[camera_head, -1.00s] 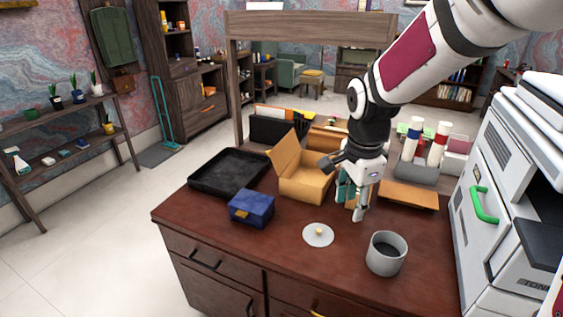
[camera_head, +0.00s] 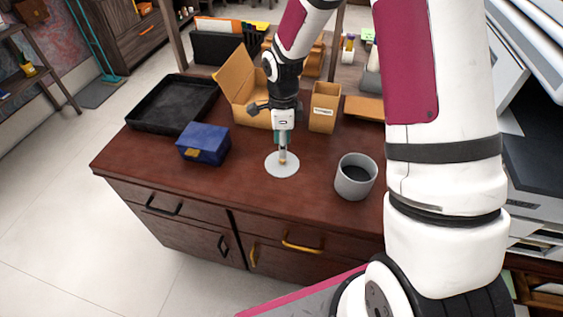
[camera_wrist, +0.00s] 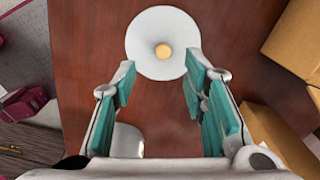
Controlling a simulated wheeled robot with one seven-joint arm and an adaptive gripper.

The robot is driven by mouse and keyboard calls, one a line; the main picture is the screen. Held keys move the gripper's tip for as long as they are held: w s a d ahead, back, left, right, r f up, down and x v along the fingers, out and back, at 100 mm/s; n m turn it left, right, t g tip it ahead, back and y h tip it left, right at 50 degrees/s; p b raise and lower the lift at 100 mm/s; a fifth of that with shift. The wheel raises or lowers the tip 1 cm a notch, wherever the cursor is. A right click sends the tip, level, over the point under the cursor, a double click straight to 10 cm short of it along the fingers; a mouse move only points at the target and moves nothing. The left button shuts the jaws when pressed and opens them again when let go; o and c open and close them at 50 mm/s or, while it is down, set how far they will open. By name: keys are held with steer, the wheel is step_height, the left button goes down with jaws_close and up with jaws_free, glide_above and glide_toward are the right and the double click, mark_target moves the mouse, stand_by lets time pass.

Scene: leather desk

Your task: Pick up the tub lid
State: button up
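The tub lid (camera_head: 273,171) is a flat pale disc with a small gold knob, lying on the desk. In the wrist view the lid (camera_wrist: 150,30) is at the top centre, with its knob just beyond my fingertips. My gripper (camera_head: 283,158) is directly above the lid in the head view and hides part of it. In the wrist view my gripper (camera_wrist: 160,82) is open, with teal pads apart and nothing between them. A grey tub (camera_head: 356,177) stands upright to the right of the lid. I cannot tell whether my fingertips touch the lid.
A blue box (camera_head: 203,144) sits left of the lid, with a black tray (camera_head: 150,122) behind it. An open cardboard box (camera_head: 240,88) and a tan holder (camera_head: 324,107) stand behind my gripper. The desk's front strip is clear.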

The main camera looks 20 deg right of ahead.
mark_target(282, 161)
steer(key=shift+w+f, duration=0.2)
steer(key=shift+f, duration=2.85)
jaws_close()
